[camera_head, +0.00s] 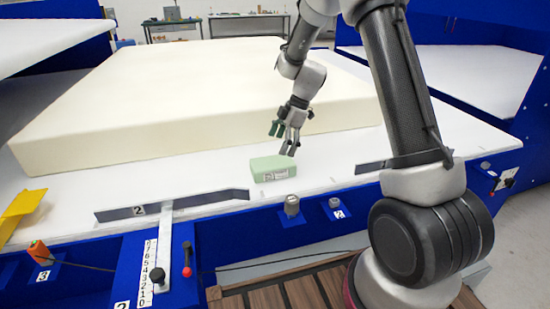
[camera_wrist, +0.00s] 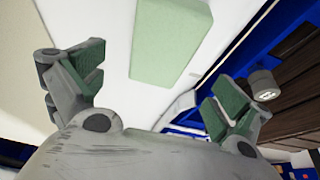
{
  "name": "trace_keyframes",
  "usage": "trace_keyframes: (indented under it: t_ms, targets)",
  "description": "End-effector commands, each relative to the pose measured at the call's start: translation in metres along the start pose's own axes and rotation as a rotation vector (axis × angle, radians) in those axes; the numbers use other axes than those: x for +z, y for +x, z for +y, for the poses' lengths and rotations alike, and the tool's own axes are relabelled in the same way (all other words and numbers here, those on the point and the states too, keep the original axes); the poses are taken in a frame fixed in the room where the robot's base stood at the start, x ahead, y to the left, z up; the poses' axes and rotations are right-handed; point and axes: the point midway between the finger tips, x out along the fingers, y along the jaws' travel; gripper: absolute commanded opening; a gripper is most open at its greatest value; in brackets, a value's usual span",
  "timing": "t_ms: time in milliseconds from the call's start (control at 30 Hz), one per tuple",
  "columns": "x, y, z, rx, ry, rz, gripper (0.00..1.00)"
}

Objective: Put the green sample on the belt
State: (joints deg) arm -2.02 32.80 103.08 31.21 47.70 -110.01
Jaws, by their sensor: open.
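The green sample (camera_head: 272,168) is a pale green block with a small label on its front face. It lies on the white belt (camera_head: 110,190) in front of the big cream foam block. My gripper (camera_head: 284,140) is just above and behind the sample, with its fingers apart and nothing between them. In the wrist view the sample (camera_wrist: 171,40) lies ahead, between the lines of the two open fingers and apart from them. The gripper (camera_wrist: 155,95) has green pads.
The large cream foam block (camera_head: 200,100) fills the belt behind the sample. A low dark guide plate (camera_head: 170,205) stands along the belt's front edge, at left. A yellow part (camera_head: 20,212) is at far left. Bare belt lies left and right of the sample.

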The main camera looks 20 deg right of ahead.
Motion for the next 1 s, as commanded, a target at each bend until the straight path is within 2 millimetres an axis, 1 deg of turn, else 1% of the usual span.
trace_keyframes:
  t_ms: [33,100,200,400,467,567,667,700,767,800,867,900,967,1000]
  targets:
    - [0.001,-0.011,0.001,0.004,0.001,-0.001,1.00]
    - [0.000,-0.023,0.001,0.003,0.001,0.000,1.00]
    - [0.000,-0.034,0.000,0.001,0.000,0.000,1.00]
    - [0.000,-0.043,-0.001,0.000,0.003,-0.002,1.00]
    - [-0.001,-0.049,-0.004,0.004,0.017,-0.005,1.00]
    - [-0.006,-0.075,-0.018,0.026,0.090,-0.023,1.00]
    - [-0.012,-0.118,-0.048,0.067,0.233,-0.054,1.00]
    - [-0.014,-0.136,-0.065,0.089,0.305,-0.068,1.00]
    - [-0.016,-0.162,-0.092,0.126,0.422,-0.087,1.00]
    - [-0.016,-0.178,-0.111,0.154,0.501,-0.097,1.00]
    - [-0.016,-0.198,-0.140,0.199,0.620,-0.108,1.00]
    - [-0.014,-0.210,-0.159,0.231,0.700,-0.113,1.00]
    - [-0.011,-0.225,-0.189,0.281,0.820,-0.116,1.00]
    - [-0.008,-0.233,-0.209,0.317,0.901,-0.114,1.00]
